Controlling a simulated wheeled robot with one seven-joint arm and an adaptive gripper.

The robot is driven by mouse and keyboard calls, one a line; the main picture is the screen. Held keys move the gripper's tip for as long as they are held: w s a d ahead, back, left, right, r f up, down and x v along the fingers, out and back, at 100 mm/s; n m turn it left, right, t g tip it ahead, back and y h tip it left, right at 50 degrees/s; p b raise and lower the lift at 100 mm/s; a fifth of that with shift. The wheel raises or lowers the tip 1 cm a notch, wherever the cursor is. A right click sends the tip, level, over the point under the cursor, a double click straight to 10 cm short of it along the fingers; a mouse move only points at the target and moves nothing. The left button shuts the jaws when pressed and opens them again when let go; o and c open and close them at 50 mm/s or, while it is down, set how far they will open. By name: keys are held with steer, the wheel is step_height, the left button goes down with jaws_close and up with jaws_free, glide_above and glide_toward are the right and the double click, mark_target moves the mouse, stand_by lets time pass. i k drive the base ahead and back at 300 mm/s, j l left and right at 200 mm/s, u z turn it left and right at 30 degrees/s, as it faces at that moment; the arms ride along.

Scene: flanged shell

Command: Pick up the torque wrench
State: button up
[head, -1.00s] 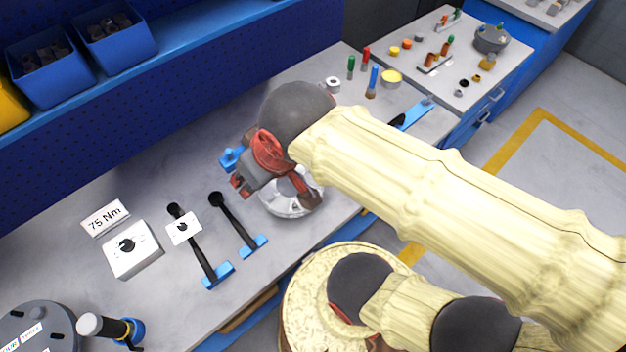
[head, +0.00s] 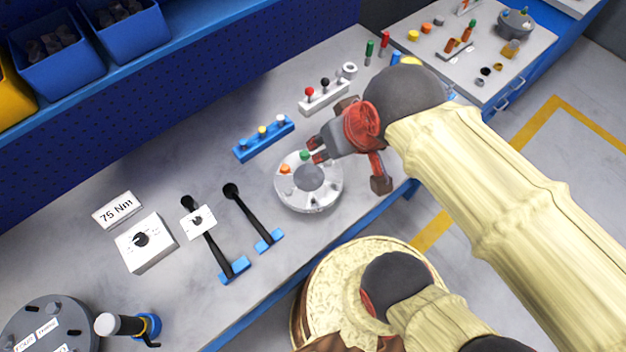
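Two long black-shafted wrenches with blue grips lie side by side on the bench, left of centre. The left one (head: 212,243) bears a white tag with a dial mark; the right one (head: 246,212) has no tag. I cannot tell for sure which is the torque wrench, though the tag's dial mark matches the box beside it. My gripper (head: 316,151) is up and right of both wrenches, apart from them.
A "75 Nm" sign (head: 117,210) and white dial box (head: 147,243) stand left of the wrenches. A blue rack (head: 264,140) and white rack (head: 325,99) with coloured knobs stand behind the flange. A dark round fixture (head: 50,325) is at lower left.

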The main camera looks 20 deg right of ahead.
mark_target(189, 205)
steer(key=u, duration=1.3)
